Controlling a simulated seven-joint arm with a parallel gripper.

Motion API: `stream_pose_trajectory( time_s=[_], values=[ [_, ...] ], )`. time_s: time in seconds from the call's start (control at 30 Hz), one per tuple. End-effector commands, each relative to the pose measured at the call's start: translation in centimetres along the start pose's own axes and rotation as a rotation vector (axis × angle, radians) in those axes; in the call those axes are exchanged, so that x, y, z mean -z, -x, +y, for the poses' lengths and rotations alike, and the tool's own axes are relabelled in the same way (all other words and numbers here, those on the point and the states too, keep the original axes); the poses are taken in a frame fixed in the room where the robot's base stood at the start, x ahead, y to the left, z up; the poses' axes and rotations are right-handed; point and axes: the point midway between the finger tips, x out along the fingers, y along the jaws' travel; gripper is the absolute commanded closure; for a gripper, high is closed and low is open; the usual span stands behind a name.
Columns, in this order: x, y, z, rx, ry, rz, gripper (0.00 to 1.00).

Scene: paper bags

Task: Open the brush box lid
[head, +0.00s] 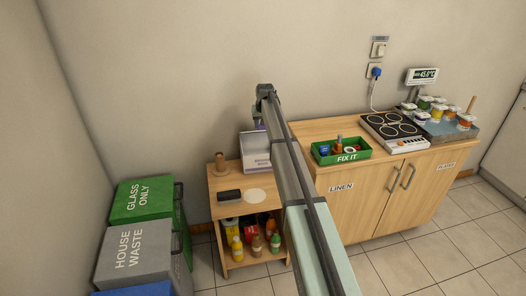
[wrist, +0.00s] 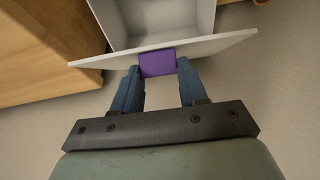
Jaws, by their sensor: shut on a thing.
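A purple tab (wrist: 157,62) sits on the lid. My gripper (wrist: 157,72) is shut on this tab, one blue finger on each side. In the head view my arm hides most of the gripper.
The shelf unit (head: 228,183) also carries a wooden cylinder (head: 220,162), a dark block (head: 229,196) and a pale disc (head: 258,195), with bottles below. To the right, a cabinet (head: 385,205) bears a green FIX IT tray (head: 345,157) and a hob (head: 394,130). Waste bins (head: 140,200) stand left.

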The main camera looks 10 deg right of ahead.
Motion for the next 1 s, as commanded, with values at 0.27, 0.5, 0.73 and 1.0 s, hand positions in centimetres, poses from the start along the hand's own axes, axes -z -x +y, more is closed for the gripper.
stream_pose_trajectory(
  time_s=[0.27,0.5,0.73,1.0],
  values=[
    [0.8,0.1,0.0,0.0,0.0,0.001,0.67],
    [1.8,-0.1,0.0,0.0,0.0,0.002,0.67],
    [2.7,-0.2,0.0,0.0,0.0,0.002,0.67],
    [2.7,-0.2,0.0,0.0,0.0,0.002,0.56]
  ],
)
